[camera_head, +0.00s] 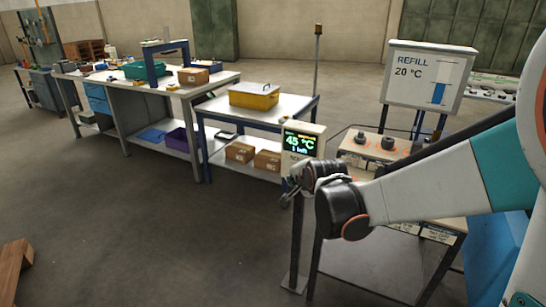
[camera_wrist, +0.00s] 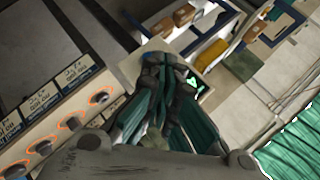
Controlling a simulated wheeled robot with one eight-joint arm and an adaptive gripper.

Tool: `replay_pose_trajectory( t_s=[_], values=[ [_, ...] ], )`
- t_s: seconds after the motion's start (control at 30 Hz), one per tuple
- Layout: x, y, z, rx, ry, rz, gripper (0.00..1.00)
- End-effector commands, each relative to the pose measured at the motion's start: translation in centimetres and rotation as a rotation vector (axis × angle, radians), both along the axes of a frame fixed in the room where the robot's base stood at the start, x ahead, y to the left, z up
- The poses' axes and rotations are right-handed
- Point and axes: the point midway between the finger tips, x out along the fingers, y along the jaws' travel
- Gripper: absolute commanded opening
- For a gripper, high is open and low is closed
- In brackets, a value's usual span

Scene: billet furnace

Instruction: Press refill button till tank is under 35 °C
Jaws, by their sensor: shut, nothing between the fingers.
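A display (camera_head: 301,141) on a post reads 45 °C, with smaller text that is hard to read. Part of its lit face (camera_wrist: 199,88) shows behind my fingers in the wrist view. A white REFILL board (camera_head: 428,75) reads 20 °C beside a blue level bar. Below it is a bench panel with dark knobs or buttons (camera_head: 387,143). The wrist view shows several orange-ringed controls (camera_wrist: 98,97) left of my gripper; I cannot tell which is the refill button. My gripper (camera_head: 290,190) is shut and empty, just below the display in the picture; contact is unclear. It also shows in the wrist view (camera_wrist: 164,65).
A blue-legged table (camera_head: 290,103) with a yellow bin (camera_head: 254,96) stands behind the display. A long workbench (camera_head: 145,84) is at the left. The display's post (camera_head: 296,240) stands close by my gripper. The floor at front left is mostly clear, except a wooden piece (camera_head: 14,268).

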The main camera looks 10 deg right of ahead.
Motion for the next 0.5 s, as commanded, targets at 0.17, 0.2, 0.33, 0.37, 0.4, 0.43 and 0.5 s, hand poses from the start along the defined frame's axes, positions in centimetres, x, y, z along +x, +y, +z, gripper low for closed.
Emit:
replay_pose_trajectory(
  t_s=[0.17, 0.2, 0.33, 0.37, 0.4, 0.43, 0.5],
  values=[
    [3.8, 0.4, -2.6, 0.139, -0.038, -0.089, 0.00],
    [4.6, 0.5, -3.3, 0.170, -0.046, -0.107, 0.00],
    [6.8, 0.8, -5.4, 0.276, -0.073, -0.168, 0.00],
    [7.3, 0.9, -6.0, 0.300, -0.080, -0.181, 0.00],
    [7.9, 1.0, -6.7, 0.333, -0.087, -0.200, 0.00],
    [8.4, 1.1, -7.2, 0.357, -0.093, -0.213, 0.00],
    [9.4, 1.2, -8.5, 0.414, -0.107, -0.242, 0.00]
  ],
)
